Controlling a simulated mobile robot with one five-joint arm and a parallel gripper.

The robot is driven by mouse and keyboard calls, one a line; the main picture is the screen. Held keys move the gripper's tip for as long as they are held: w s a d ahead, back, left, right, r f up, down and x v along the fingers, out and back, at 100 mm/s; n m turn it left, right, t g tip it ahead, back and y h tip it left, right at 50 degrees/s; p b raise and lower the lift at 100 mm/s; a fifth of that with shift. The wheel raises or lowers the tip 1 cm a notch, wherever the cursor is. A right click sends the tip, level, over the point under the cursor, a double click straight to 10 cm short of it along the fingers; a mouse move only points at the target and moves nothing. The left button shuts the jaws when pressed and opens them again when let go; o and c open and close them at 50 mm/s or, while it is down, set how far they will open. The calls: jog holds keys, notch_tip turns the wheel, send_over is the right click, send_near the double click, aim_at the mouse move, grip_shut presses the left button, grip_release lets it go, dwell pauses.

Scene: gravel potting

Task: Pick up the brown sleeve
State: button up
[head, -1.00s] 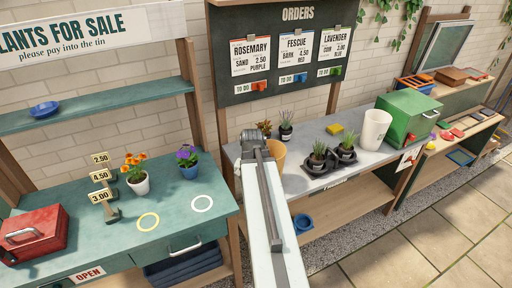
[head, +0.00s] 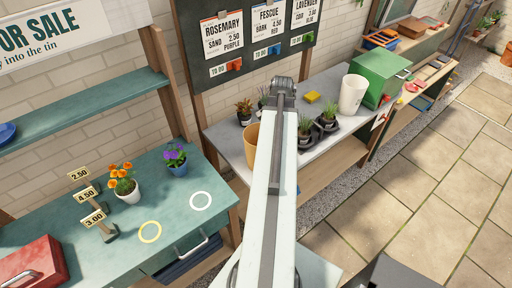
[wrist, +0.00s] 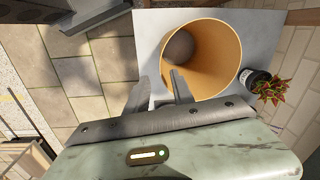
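A tan-brown open-topped cylinder (head: 252,138), the only thing that fits the brown sleeve, stands on the grey bench, partly hidden behind my arm. In the wrist view the brown sleeve (wrist: 218,40) is large, and I look into its open mouth; a grey round patch shows at its far end. My gripper (wrist: 160,78) is open, its two fingers apart. In that view the near-left rim of the sleeve lies in line with the gap between the fingers; I cannot tell whether they touch it. The gripper is not visible in the head view.
A reddish plant in a dark pot (wrist: 258,82) stands close beside the sleeve. Potted plants in a black tray (head: 318,130), a yellow sponge (head: 312,97), a white bin (head: 352,94) and a green box (head: 382,72) are further right on the bench. Paving (head: 430,170) is clear at the right.

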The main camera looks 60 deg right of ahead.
jog(key=f+b, duration=0.8)
jog(key=shift+w+d+f, duration=0.1)
jog(key=shift+w, duration=0.3)
jog(key=shift+r, duration=0.2)
grip_shut()
dwell(0.9)
